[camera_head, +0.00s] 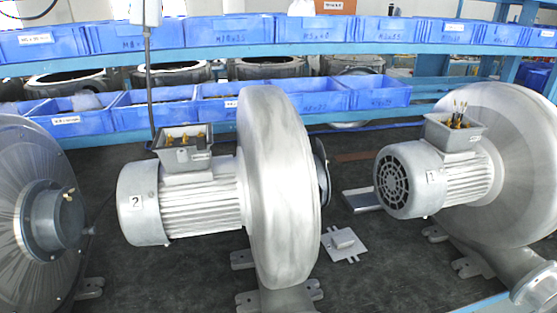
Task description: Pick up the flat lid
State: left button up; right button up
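I cannot tell for certain which of the two is the flat lid. The open terminal box (184,148) on the middle blower and the open terminal box (455,130) on the right blower show wiring inside. Neither of my grippers is in view.
The middle blower (280,185) and the right blower (500,165) flank the plates. Another blower (40,215) stands at the left edge. Blue bins (225,37) line the shelves behind. Bench around the plates is clear.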

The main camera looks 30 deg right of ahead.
aim_at(341, 245)
jog(key=z, duration=1.35)
